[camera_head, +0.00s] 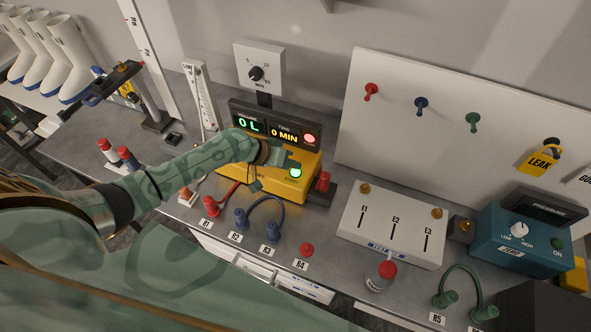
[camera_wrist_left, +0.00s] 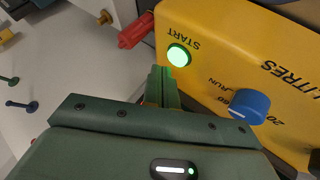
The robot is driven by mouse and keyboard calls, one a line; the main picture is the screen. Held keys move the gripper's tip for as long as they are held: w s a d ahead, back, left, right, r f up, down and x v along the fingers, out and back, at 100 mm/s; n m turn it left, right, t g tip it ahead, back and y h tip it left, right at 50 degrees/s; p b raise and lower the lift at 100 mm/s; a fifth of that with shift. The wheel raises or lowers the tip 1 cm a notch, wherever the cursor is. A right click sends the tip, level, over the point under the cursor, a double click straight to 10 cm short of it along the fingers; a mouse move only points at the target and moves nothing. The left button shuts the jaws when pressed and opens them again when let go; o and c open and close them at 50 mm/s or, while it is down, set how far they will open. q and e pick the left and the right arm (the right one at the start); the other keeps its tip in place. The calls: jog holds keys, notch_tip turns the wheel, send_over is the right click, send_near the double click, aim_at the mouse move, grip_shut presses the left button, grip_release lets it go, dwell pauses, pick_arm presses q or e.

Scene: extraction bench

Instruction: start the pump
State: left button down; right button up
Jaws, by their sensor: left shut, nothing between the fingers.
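The pump is a yellow box (camera_head: 262,184) at the middle of the bench, also filling the upper right of the left wrist view (camera_wrist_left: 215,70). Its dark display (camera_head: 262,124) reads volume 0 L and time 0 MIN, beside a lit red lamp (camera_head: 309,139). The round START button glows green (camera_head: 295,173) and shows in the left wrist view (camera_wrist_left: 179,56). A blue knob (camera_wrist_left: 249,106) sits on the same face. My left gripper (camera_head: 287,163) is shut and empty, its fingertips (camera_wrist_left: 162,72) close beside the button; I cannot tell if they touch it. My right gripper is not in view.
A red fitting (camera_head: 323,182) stands right of the pump. Red and blue hoses (camera_head: 263,199) lie in front. A white E1–E3 panel (camera_head: 392,227) and a teal pressure unit (camera_head: 520,237) stand to the right. A white pegboard (camera_head: 460,120) stands behind.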

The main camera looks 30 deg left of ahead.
aim_at(291, 173)
pick_arm(q)
jog(key=shift+r+p, duration=2.45)
jog(key=shift+r, duration=0.1)
jog(key=shift+f, duration=0.1)
